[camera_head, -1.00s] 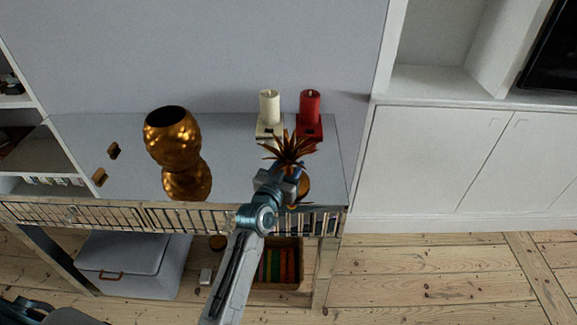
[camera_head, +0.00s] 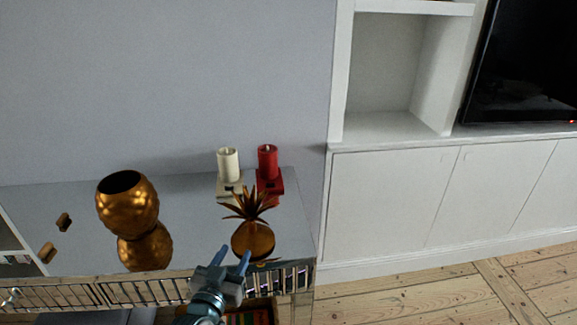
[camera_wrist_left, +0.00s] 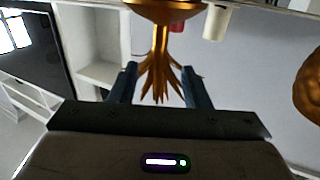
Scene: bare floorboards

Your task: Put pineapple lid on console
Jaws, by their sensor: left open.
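The gold pineapple lid (camera_head: 250,205), with spiky leaves pointing up over a rounded base, stands near the right front of the mirrored console (camera_head: 195,225). My left gripper (camera_head: 232,258) is open and empty, in front of the lid and near the console's front edge. In the left wrist view, which looks upside down, the lid (camera_wrist_left: 160,60) hangs inverted in the picture. Its leaves appear between the two open fingers (camera_wrist_left: 158,85), with no finger visibly closed on it. My right gripper is not in view.
A gold pineapple-shaped pot (camera_head: 128,205) stands on the console's left part. A white candle (camera_head: 228,165) and a red candle (camera_head: 267,162) on holders stand behind the lid. Two small brown pieces (camera_head: 63,221) lie at the left. White cabinets (camera_head: 390,200) stand at right.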

